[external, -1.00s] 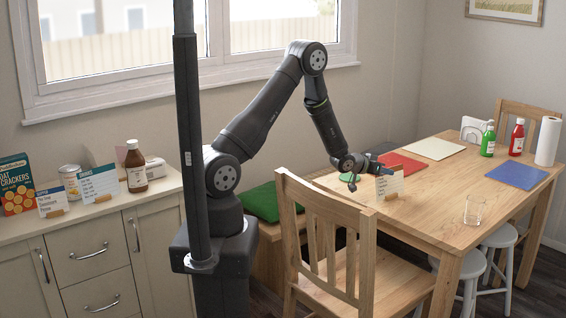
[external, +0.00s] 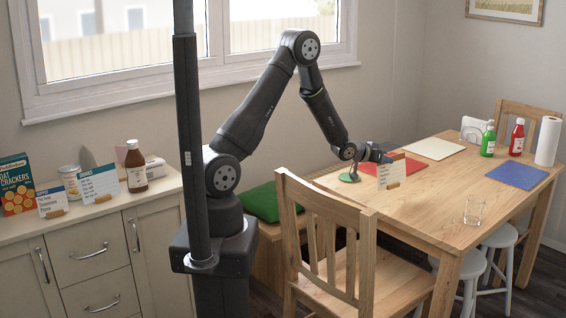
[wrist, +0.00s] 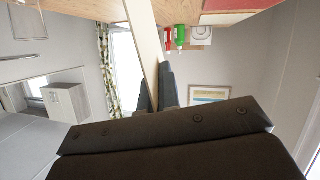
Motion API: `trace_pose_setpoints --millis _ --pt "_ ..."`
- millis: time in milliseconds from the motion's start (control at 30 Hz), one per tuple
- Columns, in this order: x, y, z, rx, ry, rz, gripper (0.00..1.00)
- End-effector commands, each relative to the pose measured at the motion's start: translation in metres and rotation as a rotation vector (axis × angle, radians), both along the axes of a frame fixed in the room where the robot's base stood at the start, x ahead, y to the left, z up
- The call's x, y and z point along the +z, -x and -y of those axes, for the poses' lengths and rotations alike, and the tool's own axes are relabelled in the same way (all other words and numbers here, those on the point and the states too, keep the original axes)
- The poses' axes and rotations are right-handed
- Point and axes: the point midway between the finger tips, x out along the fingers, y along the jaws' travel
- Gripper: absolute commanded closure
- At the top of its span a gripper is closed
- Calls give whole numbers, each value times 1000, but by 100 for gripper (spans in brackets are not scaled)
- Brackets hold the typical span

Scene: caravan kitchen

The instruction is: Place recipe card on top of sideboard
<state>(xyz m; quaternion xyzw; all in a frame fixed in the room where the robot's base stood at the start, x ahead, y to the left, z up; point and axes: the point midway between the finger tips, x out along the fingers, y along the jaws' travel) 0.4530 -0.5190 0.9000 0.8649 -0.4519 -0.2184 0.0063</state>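My gripper (external: 384,157) is shut on the recipe card (external: 397,169), a pale card with printed lines and a small wooden foot. The card is upright and appears just above the dining table. In the wrist view the card (wrist: 146,38) shows nearly edge-on as a pale strip running between the dark fingers (wrist: 160,88). The sideboard (external: 95,238) stands at the left, across from the table and behind my base. Two similar cards, one (external: 52,201) and another (external: 99,184), stand on its top.
The sideboard top also holds a cracker box (external: 15,185), a jar (external: 70,181) and a brown bottle (external: 135,166). The table (external: 430,197) has coloured mats, a glass (external: 474,210) and sauce bottles (external: 488,139). A chair (external: 330,245) stands in front.

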Motion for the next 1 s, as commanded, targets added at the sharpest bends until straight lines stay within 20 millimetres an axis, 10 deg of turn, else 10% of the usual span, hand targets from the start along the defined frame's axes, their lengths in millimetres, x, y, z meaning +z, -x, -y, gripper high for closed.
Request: trace_pose_setpoints --millis 500,767,1000 --pt "58 99 19 -4 -1 -1 100" --pt "62 105 19 0 -1 -2 100" --pt "63 61 -15 64 1 4 100"
